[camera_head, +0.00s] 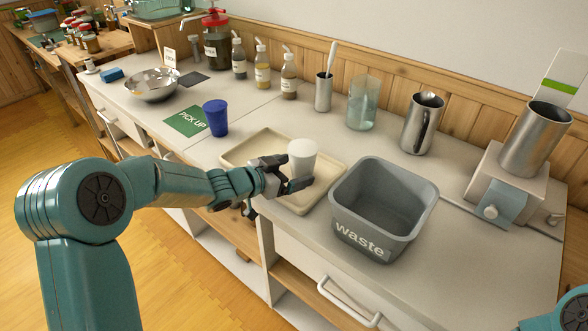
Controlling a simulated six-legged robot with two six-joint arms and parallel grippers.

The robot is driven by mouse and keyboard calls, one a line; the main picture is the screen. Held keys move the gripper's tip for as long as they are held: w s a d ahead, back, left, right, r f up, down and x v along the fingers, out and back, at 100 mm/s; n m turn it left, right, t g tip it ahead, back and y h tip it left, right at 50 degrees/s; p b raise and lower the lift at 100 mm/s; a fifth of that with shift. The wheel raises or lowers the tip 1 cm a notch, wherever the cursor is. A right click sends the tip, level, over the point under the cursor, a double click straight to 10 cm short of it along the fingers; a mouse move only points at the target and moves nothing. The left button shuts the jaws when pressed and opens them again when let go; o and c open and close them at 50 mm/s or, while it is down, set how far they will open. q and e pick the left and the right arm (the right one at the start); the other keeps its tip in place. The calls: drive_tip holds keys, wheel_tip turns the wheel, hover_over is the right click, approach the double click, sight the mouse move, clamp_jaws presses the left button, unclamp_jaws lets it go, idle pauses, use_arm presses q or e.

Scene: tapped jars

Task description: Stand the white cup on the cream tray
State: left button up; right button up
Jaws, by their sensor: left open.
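The white cup (302,157) is upright over the cream tray (245,152) and appears to stand on it, towards the tray's right part. Its base is partly hidden by my gripper. My left gripper (290,173) is open, with its fingers at the cup's near left side, one at the left and one low in front. Whether the fingers touch the cup is not clear. My right gripper is out of view.
A grey waste bin (383,207) stands right of the tray. A blue cup (216,118) stands by the green pick-up mat (187,121). Bottles, a glass jar (363,103) and a steel pitcher (422,124) line the back. The tray's left part is bare.

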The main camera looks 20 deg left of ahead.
use_arm(q)
drive_tip(key=shift+p+v, duration=1.15)
drive_tip(key=shift+v, duration=2.3)
drive_tip(key=shift+s+a, duration=0.1)
drive_tip(key=p+v, duration=0.1)
drive_tip(key=v, duration=1.5)
drive_tip(key=shift+p, duration=0.35)
drive_tip(key=shift+s+f, duration=0.1)
